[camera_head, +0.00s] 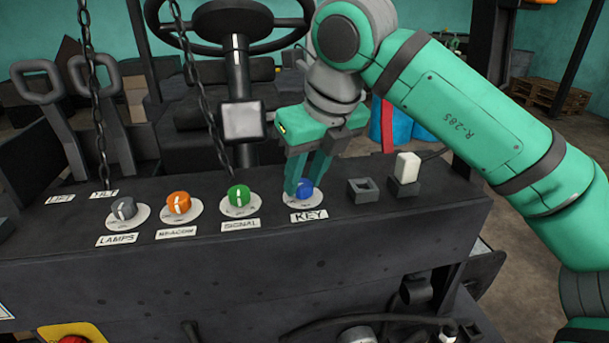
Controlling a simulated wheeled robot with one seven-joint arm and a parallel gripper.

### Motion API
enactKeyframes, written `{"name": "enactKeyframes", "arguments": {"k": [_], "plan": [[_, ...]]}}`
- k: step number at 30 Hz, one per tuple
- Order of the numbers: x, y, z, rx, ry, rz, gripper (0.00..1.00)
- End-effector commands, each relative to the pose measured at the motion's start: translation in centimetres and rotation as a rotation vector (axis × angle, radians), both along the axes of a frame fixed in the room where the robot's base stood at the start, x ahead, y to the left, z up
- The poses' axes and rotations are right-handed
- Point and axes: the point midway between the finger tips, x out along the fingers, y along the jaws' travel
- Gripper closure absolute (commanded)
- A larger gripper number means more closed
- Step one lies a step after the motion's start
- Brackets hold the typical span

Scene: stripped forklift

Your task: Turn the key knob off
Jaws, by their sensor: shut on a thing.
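The blue key knob (306,187) sits on a white round plate on the dark panel, behind the KEY label (309,215). My gripper (304,188) reaches down from above with its green fingers around the knob, shut on it. The left finger covers the knob's left side. The knob's pointer mark is not clear to me, so I cannot tell its angle.
Left of the key knob stand the green signal knob (239,196), the orange beacon knob (179,203) and the grey lamps knob (124,209). A square socket (363,189) and a white rocker switch (407,168) are to the right. Chains (200,80) and a steering wheel (236,22) rise behind.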

Motion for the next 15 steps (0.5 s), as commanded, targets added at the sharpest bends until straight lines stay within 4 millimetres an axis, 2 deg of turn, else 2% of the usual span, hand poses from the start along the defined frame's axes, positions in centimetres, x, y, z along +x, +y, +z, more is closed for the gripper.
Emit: {"name": "enactKeyframes", "arguments": {"k": [8, 15], "plan": [[0.1, -0.06, 0.03, 0.004, 0.002, 0.113, 0.93], [0.23, -0.12, 0.06, 0.005, 0.002, 0.314, 0.93]]}}
